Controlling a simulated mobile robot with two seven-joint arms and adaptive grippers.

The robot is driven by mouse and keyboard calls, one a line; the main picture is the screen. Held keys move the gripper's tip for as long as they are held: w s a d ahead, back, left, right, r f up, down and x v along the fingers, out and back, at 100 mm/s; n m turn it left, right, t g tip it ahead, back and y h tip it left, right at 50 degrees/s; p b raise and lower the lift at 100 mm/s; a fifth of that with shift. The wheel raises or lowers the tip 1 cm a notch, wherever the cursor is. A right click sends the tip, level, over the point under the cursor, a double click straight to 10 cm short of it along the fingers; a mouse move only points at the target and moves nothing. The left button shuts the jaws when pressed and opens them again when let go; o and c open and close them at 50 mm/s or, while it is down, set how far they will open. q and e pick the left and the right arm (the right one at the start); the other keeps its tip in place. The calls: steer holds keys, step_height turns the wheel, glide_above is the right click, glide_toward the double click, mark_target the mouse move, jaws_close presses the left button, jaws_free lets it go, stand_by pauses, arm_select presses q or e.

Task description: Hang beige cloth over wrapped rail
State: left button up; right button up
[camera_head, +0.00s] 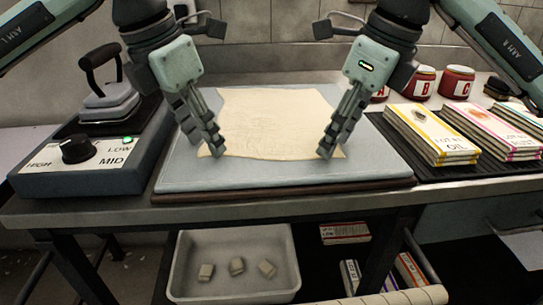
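The beige cloth (270,120) lies spread flat on a pale grey board on the table, slightly wrinkled. My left gripper (217,152) is at the cloth's near left corner, fingers pointing down. My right gripper (325,153) is at the near right corner, also pointing down. The fingers look close together at both corners, but I cannot tell whether cloth is pinched between them. A beige wrapped rail (400,298) shows low at the bottom right, in front of the table and partly cut off by the picture's edge.
An iron (108,100) stands on a control unit (90,165) with a dial at left. Stacked booklets (430,135) lie on a dark mat at right, with red jars (457,83) behind. Below the table are a white bin (235,235) holding small blocks and some boxes (345,233).

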arm_select(q)
steer(key=shift+f, duration=0.25)
arm_select(e)
steer(key=shift+f, duration=0.25)
arm_select(q)
steer(key=c, duration=0.5)
arm_select(e)
steer(key=c, duration=0.5)
arm_select(q)
steer(key=shift+f, duration=0.1)
jaws_close()
arm_select(e)
steer(key=shift+f, duration=0.1)
jaws_close()
